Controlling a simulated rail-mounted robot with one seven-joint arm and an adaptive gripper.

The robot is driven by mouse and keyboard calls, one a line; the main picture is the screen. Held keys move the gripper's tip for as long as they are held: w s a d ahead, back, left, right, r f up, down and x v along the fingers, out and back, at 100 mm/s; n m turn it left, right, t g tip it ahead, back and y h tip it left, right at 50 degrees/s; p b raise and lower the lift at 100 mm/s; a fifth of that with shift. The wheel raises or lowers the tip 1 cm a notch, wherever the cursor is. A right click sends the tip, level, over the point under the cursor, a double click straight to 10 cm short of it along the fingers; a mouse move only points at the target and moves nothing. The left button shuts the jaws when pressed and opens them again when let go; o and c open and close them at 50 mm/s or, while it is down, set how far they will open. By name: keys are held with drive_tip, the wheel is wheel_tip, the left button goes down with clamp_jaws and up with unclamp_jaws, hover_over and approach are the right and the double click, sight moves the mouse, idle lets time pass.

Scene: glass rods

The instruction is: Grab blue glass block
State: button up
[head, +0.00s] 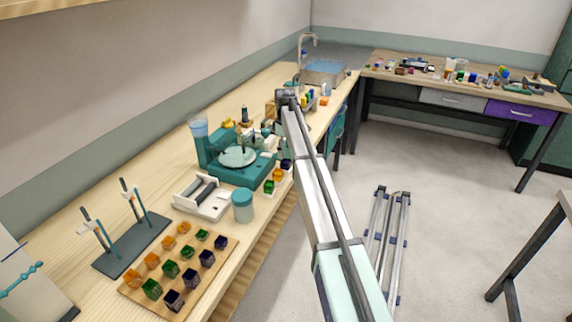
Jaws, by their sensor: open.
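Several dark blue glass blocks stand on a wooden board (226,254) at the front left, along its right and near side. One blue block (221,243) is at the board's far right corner, and another blue block (173,301) is at its near edge. A further dark blue block (286,165) stands beside the teal machine. My gripper (287,97) is at the far end of my outstretched arm, over the bench well beyond the board. It is open, but its fingers are small and hard to make out. My arm hides part of the bench edge.
Orange and green blocks share the board. A teal-lidded jar (242,206), a white device (202,197) and a teal machine (237,160) stand behind it. A stand with clamps (132,246) is to the left. A sink (325,72) lies at the far corner.

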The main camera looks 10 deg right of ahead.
sight(286, 161)
drive_tip(key=shift+w+d+f+p, duration=0.15)
drive_tip(key=shift+f+p, duration=0.5)
drive_tip(key=shift+f, duration=1.05)
drive_tip(key=shift+d+f+p, duration=0.1)
drive_tip(key=shift+f+p, duration=0.5)
drive_tip(key=shift+f, duration=1.1)
clamp_jaws()
